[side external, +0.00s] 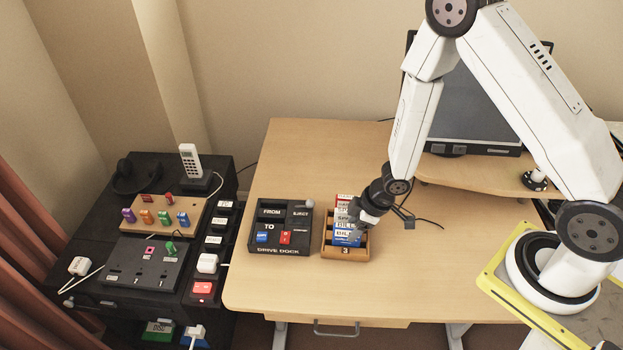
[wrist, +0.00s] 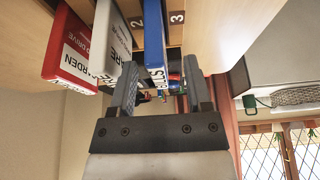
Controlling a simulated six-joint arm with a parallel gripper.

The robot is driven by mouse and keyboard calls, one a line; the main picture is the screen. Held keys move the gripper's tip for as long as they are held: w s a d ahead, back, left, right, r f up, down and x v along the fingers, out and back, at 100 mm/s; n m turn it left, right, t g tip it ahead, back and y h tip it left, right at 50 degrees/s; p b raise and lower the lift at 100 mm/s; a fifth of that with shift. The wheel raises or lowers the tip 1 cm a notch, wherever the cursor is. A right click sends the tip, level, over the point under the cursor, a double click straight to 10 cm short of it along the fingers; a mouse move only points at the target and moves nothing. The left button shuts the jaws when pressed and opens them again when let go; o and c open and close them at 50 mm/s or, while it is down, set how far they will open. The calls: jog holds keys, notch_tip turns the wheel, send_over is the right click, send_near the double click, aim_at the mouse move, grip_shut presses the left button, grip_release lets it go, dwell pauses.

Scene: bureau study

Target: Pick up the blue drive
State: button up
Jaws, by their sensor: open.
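The same rack (side external: 362,246) shows in the side view, where the blue drive (side external: 347,240) is nearest the front. My gripper (wrist: 162,80) is open, with the blue drive's end between its fingers in the picture; I cannot tell whether they touch it. In the side view my gripper (side external: 360,213) is at the rack's right side and hides part of it. A white drive (wrist: 115,42) and a red drive (wrist: 72,52) stand beside the blue one.
A black drive dock (side external: 283,250) with a blue and a red piece lies left of the rack. A monitor (side external: 470,110) stands behind my arm. A dark side cabinet (side external: 130,290) with several devices is at left. The desk's front is clear.

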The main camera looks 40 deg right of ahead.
jog(key=shift+x, duration=1.8)
jog(key=shift+w, duration=0.1)
grip_shut()
